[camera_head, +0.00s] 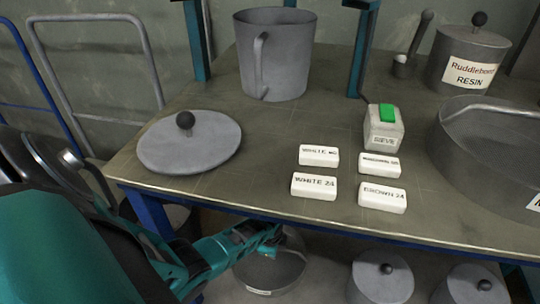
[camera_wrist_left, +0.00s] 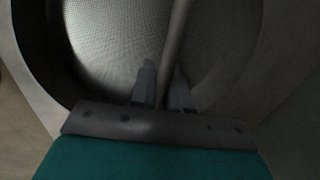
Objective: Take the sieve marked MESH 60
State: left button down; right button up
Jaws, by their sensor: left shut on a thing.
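My left gripper (camera_head: 272,236) reaches below the front edge of the table and is shut on the bar handle of a round grey sieve (camera_head: 272,272). In the left wrist view the bar (camera_wrist_left: 176,45) runs between the two fingers (camera_wrist_left: 163,88), with the sieve's fine mesh (camera_wrist_left: 110,45) behind it. The sieve's front has a small pale label (camera_head: 258,292), too small to read. On the table at right, a wide grey round vessel (camera_head: 480,165) with a bar across its top has a cut-off label starting with "M". My right gripper is not in view.
The table (camera_head: 265,130) holds a lidded disc (camera_head: 190,145), a jug (camera_head: 280,65), a green-button box (camera_head: 384,130) marked SIEVE, several white labelled blocks (camera_head: 314,187) and a resin pot (camera_head: 466,62). Knobbed lids (camera_head: 382,280) sit below the table. Metal rails and round items stand at left.

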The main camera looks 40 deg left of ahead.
pick_arm(q)
jog(key=shift+r+p, duration=0.3)
jog(key=shift+r, duration=0.2)
notch_tip(320, 180, up, 9)
jog(key=p, duration=0.5)
jog(key=shift+p, duration=0.35)
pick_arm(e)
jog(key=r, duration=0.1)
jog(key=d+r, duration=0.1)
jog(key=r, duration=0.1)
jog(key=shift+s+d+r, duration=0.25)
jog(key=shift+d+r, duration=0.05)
pick_arm(q)
jog(key=c, duration=1.7)
grip_release()
grip_shut()
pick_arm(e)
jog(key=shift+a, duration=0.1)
